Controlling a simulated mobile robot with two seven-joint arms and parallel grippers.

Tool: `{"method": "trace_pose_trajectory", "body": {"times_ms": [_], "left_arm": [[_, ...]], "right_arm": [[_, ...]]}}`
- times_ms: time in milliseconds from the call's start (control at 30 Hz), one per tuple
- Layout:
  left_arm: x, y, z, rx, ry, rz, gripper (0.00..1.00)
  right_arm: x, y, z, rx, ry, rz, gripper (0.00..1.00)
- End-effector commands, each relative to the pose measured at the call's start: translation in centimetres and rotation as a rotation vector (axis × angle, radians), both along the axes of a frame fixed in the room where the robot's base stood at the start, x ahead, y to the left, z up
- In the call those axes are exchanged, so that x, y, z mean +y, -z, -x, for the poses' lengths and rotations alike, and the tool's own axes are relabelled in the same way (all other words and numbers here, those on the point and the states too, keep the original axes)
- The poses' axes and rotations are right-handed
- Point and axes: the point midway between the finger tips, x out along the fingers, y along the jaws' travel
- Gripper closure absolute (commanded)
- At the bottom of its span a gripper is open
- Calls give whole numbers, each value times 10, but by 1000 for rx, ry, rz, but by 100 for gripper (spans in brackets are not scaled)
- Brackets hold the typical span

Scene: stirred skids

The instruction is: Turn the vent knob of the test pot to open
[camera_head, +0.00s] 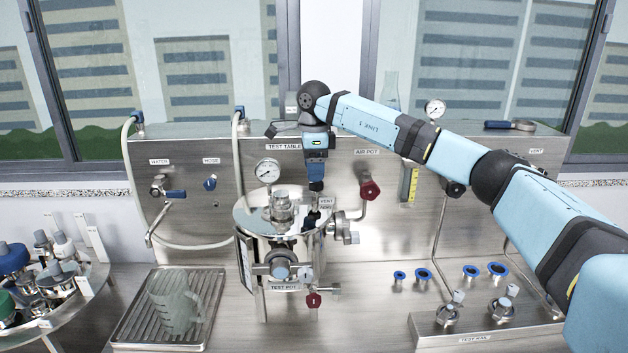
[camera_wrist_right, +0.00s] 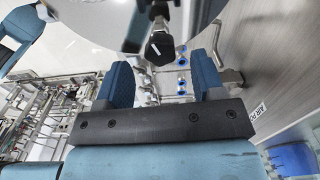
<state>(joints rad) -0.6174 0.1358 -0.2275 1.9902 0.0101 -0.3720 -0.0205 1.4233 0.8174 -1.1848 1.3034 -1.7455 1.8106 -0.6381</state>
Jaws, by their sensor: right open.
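The test pot (camera_head: 262,246) is a shiny steel vessel with a lid, fittings and a pressure gauge, standing at the middle of the bench. The vent knob is a small black knob on the right side of its lid, near a small vent label (camera_head: 326,202). In the right wrist view the black knob (camera_wrist_right: 160,48) has a white mark and appears just beyond the gap between the fingers. My right gripper (camera_head: 316,186) points down above the right part of the lid. It is open and empty in the right wrist view (camera_wrist_right: 162,75). My left gripper does not show.
A red air valve handle (camera_head: 370,189) is right of the gripper on the steel back panel. A gauge (camera_head: 268,170) stands close on the left. A drip tray (camera_head: 125,335) with a clear jug (camera_head: 174,303) is at the left. Blue rings (camera_head: 424,274) lie on the bench to the right.

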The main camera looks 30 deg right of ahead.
Motion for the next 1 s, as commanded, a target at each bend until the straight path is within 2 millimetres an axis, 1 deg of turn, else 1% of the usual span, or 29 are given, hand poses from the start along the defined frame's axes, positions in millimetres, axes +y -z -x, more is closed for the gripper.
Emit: {"method": "trace_pose_trajectory", "body": {"times_ms": [33, 200, 300, 433, 500, 633, 1000], "left_arm": [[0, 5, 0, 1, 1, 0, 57], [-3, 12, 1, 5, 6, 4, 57], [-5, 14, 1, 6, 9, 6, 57], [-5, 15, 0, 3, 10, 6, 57], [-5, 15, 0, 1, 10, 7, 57], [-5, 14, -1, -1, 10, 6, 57], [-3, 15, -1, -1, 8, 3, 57]], "right_arm": [[0, -11, -1, -5, 0, -2, 38], [1, -52, -1, -5, -1, -1, 38], [0, -72, -1, -5, 1, -1, 38], [1, -92, -1, -3, 0, -1, 38], [1, -98, -1, -3, 0, -1, 38], [0, -104, 0, -1, -1, 0, 38], [0, -105, 0, -1, -1, 0, 38]]}}
